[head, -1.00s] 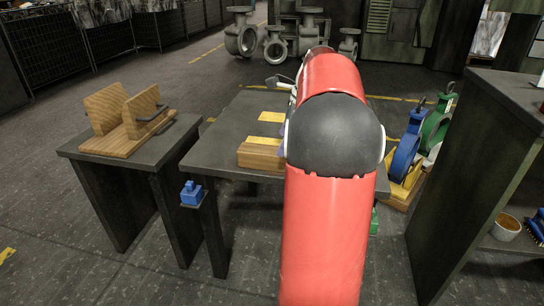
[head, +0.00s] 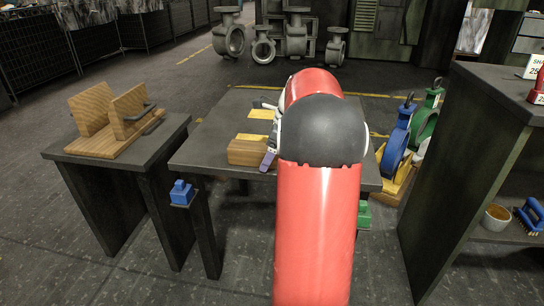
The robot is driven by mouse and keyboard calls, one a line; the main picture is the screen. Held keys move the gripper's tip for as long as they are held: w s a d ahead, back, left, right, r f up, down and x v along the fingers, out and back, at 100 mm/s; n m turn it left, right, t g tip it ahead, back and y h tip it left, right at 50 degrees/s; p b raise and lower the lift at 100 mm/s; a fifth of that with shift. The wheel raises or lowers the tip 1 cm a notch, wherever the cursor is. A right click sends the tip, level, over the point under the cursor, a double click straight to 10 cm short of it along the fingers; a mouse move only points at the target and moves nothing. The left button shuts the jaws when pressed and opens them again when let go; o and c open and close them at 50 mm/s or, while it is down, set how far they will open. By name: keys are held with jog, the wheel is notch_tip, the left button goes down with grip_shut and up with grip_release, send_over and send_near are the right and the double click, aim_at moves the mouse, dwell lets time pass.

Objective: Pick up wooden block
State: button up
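A wooden block (head: 246,152) lies on the dark table (head: 215,133) in the middle, near its front edge. My red arm covers much of the table's right part. My gripper (head: 268,160) shows only in part at the block's right end, with a purplish finger against or just in front of it. I cannot tell whether it touches the block, and the other finger is hidden.
A lower side table (head: 75,152) at left holds a wooden holder (head: 110,125) with upright boards. Blue and green valve castings stand at right, beside a dark shelf (head: 480,140).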

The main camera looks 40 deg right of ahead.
jog(key=shift+r, duration=0.1)
jog(key=c, duration=1.3)
jog(key=shift+c, duration=0.2)
